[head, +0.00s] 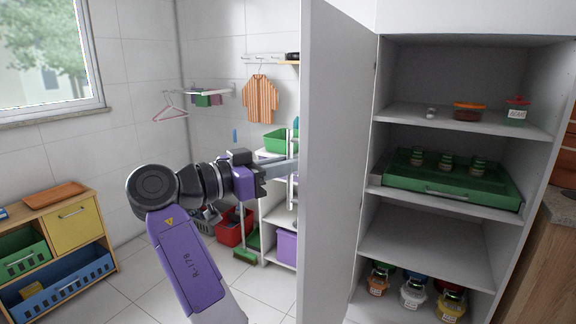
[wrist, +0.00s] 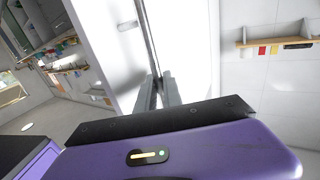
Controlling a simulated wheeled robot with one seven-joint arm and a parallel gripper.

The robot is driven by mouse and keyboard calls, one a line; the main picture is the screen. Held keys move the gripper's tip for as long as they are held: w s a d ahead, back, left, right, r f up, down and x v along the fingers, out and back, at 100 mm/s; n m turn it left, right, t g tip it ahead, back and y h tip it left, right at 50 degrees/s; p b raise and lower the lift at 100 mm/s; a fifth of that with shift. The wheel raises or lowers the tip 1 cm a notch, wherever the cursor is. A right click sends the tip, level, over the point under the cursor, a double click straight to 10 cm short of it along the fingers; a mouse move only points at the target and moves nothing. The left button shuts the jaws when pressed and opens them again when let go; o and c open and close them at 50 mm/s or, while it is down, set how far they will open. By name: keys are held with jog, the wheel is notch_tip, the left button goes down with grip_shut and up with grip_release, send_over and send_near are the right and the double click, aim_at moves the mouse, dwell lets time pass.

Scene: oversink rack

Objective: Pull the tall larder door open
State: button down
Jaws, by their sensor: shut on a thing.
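The tall larder door (head: 336,170) is white and stands wide open, swung out to the left of the larder cabinet (head: 430,235). Its long vertical bar handle (head: 291,185) is on the door's outer face, at the left edge of the door in the head view. My gripper (head: 287,169) reaches in from the left and is shut on this handle. In the wrist view the fingers (wrist: 158,92) close around the bar, beside the white door face (wrist: 105,45). The exact contact is partly hidden by the door edge and fingers.
The larder's shelves hold several jars, an orange-lidded container (head: 470,111) and a green tray (head: 450,185). A low wooden unit (head: 83,225) stands at the left. A shelf rack, red crate (head: 234,228) and green broom (head: 246,258) are behind my arm. Tiled floor between is clear.

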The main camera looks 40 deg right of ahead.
jog(key=shift+d, duration=0.15)
jog(key=c, duration=1.5)
grip_release()
jog(key=w+a, duration=0.1)
jog(key=a, duration=0.6)
jog(key=shift+a, duration=0.35)
